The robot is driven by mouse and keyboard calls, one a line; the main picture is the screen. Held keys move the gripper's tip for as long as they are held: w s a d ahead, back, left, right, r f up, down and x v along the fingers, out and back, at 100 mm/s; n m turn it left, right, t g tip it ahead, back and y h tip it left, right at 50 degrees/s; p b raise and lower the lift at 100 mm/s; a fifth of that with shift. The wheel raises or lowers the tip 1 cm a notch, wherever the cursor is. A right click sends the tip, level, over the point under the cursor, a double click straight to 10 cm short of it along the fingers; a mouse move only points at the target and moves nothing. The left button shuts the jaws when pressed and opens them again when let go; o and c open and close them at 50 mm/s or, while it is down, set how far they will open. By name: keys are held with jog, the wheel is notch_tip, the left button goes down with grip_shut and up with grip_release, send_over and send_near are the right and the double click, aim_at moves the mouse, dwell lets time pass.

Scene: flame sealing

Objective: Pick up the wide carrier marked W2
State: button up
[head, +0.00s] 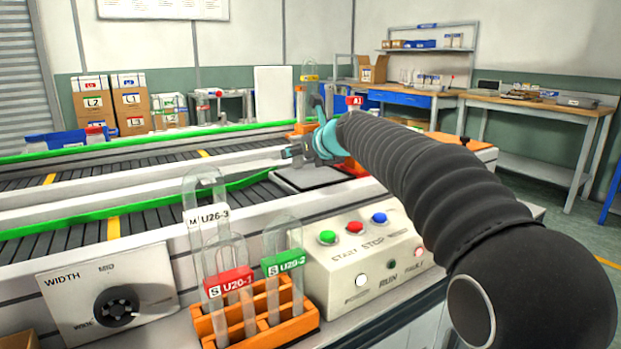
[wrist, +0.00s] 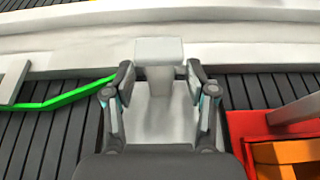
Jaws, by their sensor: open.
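I cannot read a W2 mark in either view, so I cannot tell which thing is the wide carrier. My gripper (head: 296,152) is over the conveyor, beside a flat grey plate (head: 312,180). In the wrist view my gripper (wrist: 160,76) is open, with its two fingers apart. A pale grey block (wrist: 158,50) shows between and beyond the fingertips, above a pale plate (wrist: 160,115). I cannot tell whether the fingers touch it. A red and orange piece (wrist: 275,140) lies to the right of the fingers. My arm hides part of the conveyor's right end.
An orange rack (head: 262,318) with several glass tubes stands in front, beside the button panel (head: 362,255) and the width dial (head: 112,306). Green rails (head: 130,212) run along the dark conveyor rollers (head: 75,240). Boxes (head: 133,107) and workbenches (head: 410,98) stand at the back.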

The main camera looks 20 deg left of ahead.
jog(key=shift+w+a+f, duration=0.1)
jog(key=shift+w+a, duration=0.1)
jog(key=shift+a, duration=0.05)
jog(key=shift+c, duration=0.2)
grip_shut()
jog(key=shift+r, duration=0.2)
